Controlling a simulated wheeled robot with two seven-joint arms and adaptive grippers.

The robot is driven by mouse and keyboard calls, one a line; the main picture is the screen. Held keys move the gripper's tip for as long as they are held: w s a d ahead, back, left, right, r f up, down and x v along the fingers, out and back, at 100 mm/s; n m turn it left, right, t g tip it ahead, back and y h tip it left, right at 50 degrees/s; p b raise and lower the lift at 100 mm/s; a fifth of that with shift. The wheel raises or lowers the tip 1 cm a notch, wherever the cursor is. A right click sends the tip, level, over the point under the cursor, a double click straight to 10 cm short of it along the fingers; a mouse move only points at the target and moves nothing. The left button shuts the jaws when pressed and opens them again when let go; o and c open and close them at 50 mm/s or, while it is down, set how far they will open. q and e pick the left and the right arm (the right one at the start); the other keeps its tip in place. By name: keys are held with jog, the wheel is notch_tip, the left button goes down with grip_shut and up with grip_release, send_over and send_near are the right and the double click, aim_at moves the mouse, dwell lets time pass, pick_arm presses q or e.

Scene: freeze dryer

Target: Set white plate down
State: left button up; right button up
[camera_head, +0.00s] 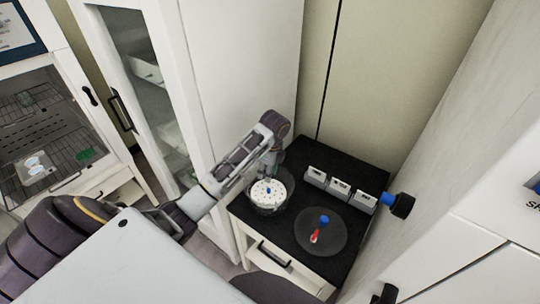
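The white plate (266,198) is a round disc with small holes and a blue spot near its middle. It lies level at the mouth of a round dark-looking vessel (270,211) on the left part of the black worktop. I cannot tell whether it rests fully on the vessel. My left gripper (270,174) points down from above, at the plate's far edge. Its fingertips are too small and dark to show whether they are open or shut on the plate. My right gripper is not in view.
A round clear lid (337,235) with a blue knob and a red part lies right of the vessel on the black worktop (370,160). A white cabinet (240,70) rises close behind my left arm; a white wall bounds the right.

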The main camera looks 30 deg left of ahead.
pick_arm(q)
notch_tip(320, 180, up, 9)
jog(key=d, duration=0.1)
dwell(1.2)
